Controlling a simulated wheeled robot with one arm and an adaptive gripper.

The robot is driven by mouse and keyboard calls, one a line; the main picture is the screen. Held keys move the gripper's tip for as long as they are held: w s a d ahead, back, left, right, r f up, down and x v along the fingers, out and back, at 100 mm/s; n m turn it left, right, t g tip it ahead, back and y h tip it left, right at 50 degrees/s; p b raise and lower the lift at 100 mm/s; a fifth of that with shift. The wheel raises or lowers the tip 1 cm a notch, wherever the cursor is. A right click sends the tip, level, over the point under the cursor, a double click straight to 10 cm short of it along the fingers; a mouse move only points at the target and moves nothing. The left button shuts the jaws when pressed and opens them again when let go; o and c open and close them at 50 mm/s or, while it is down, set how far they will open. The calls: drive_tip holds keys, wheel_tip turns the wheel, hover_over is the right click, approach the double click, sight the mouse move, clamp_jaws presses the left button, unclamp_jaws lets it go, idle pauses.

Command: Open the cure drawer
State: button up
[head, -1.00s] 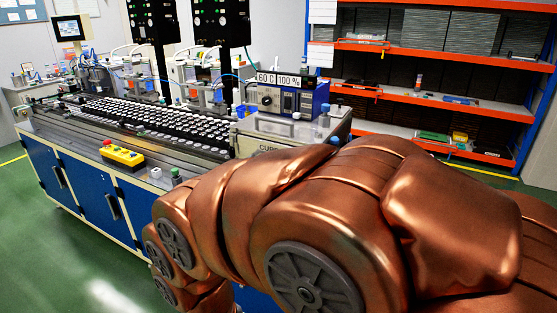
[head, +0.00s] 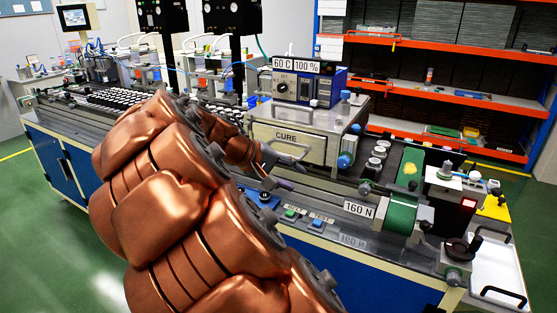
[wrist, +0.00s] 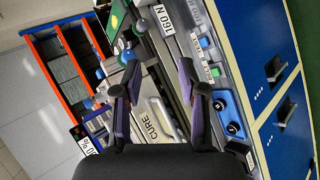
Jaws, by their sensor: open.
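The cure drawer (head: 291,140) is the pale front of a metal box, marked CURE, and it looks shut. Its bar handle (head: 278,150) runs along the front, partly hidden by my arm in the head view. In the wrist view the drawer front (wrist: 149,108) appears rotated, with the CURE label and handle between and beyond my fingers. My gripper (wrist: 160,66) is open, its two dark fingers apart with nothing held. In the head view my gripper (head: 285,172) is just in front of and below the drawer front, largely hidden behind my arm. Contact with the handle cannot be told.
A blue controller (head: 298,88) reading 60 C and 100 % stands on the box. Right of it are a green roller (head: 402,214) with a 160 N label and small parts. Buttons (head: 292,212) line the bench's front edge. Orange shelves (head: 450,96) stand behind.

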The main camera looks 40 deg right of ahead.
drive_tip(key=w+d+f+n+t+h+b, duration=0.1)
drive_tip(key=w+d+f+h, duration=0.15)
drive_tip(key=w, duration=0.45)
drive_tip(key=w+d+f+n+h+b, duration=0.1)
drive_tip(key=w+d+f+n+h, duration=0.1)
drive_tip(key=w+d, duration=0.35)
drive_tip(key=w+d+f+n+t+h+b, duration=0.1)
drive_tip(key=w+f+h, duration=0.1)
drive_tip(key=w, duration=0.6)
drive_tip(key=shift+s+d+f+p, duration=0.15)
drive_tip(key=shift+d+f+p, duration=0.15)
drive_tip(key=shift+d, duration=0.85)
drive_tip(key=shift+s+d+f+p, duration=0.2)
drive_tip(key=shift+d+p, duration=0.2)
drive_tip(key=shift+d, duration=0.8)
drive_tip(key=shift+s+d+f+p, duration=0.15)
drive_tip(key=shift+d+f+p, duration=0.15)
drive_tip(key=shift+d, duration=0.85)
clamp_jaws()
